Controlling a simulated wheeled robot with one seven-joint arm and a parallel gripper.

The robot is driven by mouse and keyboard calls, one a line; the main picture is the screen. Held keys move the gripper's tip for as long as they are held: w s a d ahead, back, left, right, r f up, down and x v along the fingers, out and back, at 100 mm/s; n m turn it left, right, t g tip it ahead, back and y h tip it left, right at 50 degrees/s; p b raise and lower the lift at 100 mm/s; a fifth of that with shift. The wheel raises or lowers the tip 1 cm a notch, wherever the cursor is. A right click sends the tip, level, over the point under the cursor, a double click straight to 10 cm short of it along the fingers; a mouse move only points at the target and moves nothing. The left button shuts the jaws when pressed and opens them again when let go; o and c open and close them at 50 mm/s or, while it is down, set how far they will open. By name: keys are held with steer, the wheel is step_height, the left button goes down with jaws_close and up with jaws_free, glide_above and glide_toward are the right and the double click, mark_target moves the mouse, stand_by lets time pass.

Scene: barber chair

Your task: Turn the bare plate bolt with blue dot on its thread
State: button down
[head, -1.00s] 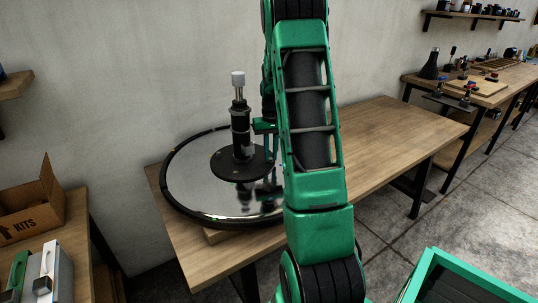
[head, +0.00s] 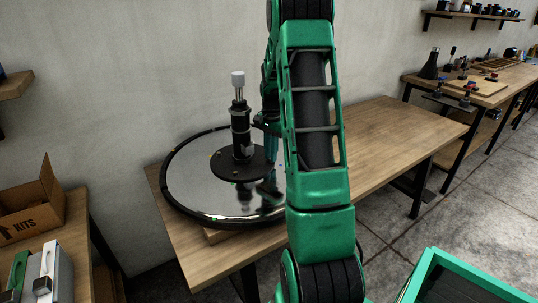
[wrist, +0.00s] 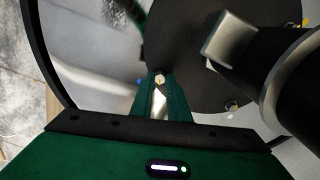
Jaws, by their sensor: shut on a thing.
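The upturned chair base has a mirror-like disc (head: 195,185) with a black rim, a round black plate (head: 225,168) and an upright black column (head: 240,130) with a pale top. In the wrist view, my gripper (wrist: 160,82) is closed around a small light bolt (wrist: 159,77) at the edge of the black plate (wrist: 190,60). A blue dot (wrist: 139,82) shows just left of the fingertips. The thread of the held bolt is hidden. In the head view my arm mostly hides the gripper.
The column (wrist: 285,75) and a metal block (wrist: 230,40) stand close to the right of my gripper in the wrist view. The wooden table (head: 385,140) is clear to the right. A cardboard box (head: 30,205) sits on the left bench.

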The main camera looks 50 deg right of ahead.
steer(key=m, duration=0.4)
steer(key=shift+w+r, duration=0.1)
steer(key=shift+w, duration=0.15)
steer(key=shift+a+m, duration=0.1)
steer(key=shift+m, duration=1.6)
steer(key=c, duration=1.8)
jaws_free()
steer(key=shift+o, duration=0.6)
steer(key=shift+m, duration=0.3)
steer(key=shift+s, duration=0.1)
step_height(320, 180, up, 11)
steer(key=shift+f, duration=0.2)
